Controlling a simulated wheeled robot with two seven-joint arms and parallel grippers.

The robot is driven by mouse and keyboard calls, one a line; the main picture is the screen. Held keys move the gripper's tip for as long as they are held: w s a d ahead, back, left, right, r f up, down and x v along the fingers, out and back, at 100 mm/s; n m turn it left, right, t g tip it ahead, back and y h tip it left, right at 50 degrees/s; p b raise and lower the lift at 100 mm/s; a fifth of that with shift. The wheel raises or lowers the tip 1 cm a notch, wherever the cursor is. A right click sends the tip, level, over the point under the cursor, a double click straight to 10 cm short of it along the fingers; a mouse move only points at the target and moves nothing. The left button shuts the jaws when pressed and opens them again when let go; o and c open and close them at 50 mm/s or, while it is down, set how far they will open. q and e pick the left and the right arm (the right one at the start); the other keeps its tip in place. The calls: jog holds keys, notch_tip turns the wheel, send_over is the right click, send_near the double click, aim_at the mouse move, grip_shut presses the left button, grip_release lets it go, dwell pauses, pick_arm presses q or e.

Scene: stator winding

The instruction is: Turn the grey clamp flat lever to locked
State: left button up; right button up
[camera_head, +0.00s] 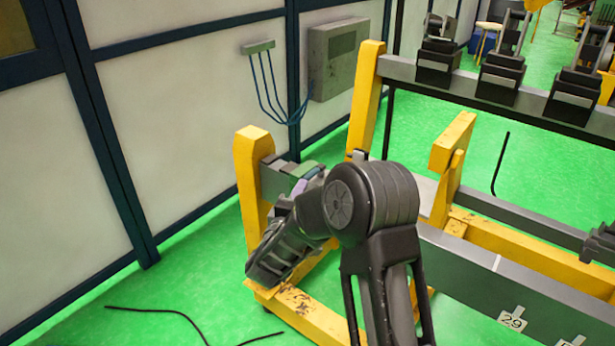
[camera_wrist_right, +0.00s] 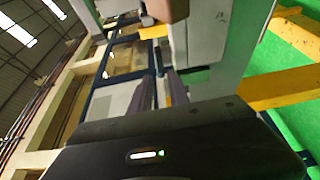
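In the head view, a clamp-like cluster with grey, green and purplish parts (camera_head: 298,170) sits against the yellow post (camera_head: 254,175) at the frame's left end. I cannot pick out the flat lever or its position there. My right gripper (camera_head: 284,205) is close beside this cluster, with my dark arm covering much of both. I cannot tell if they touch. My left gripper is out of view.
The yellow frame (camera_head: 315,322) with a long grey beam (camera_head: 470,262) extends right. A rail (camera_head: 400,68) carrying several dark clamps stands behind. A grey wall box (camera_head: 333,58) hangs on the panelled wall. Black cables (camera_head: 165,311) lie on the green floor, which is open at left.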

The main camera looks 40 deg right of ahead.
aim_at(309, 174)
jog(key=p+x, duration=0.1)
jog(key=x, duration=0.6)
jog(key=shift+w+d, duration=0.25)
jog(key=shift+d, duration=0.1)
jog(key=shift+c, duration=0.4)
grip_shut()
dwell(0.7)
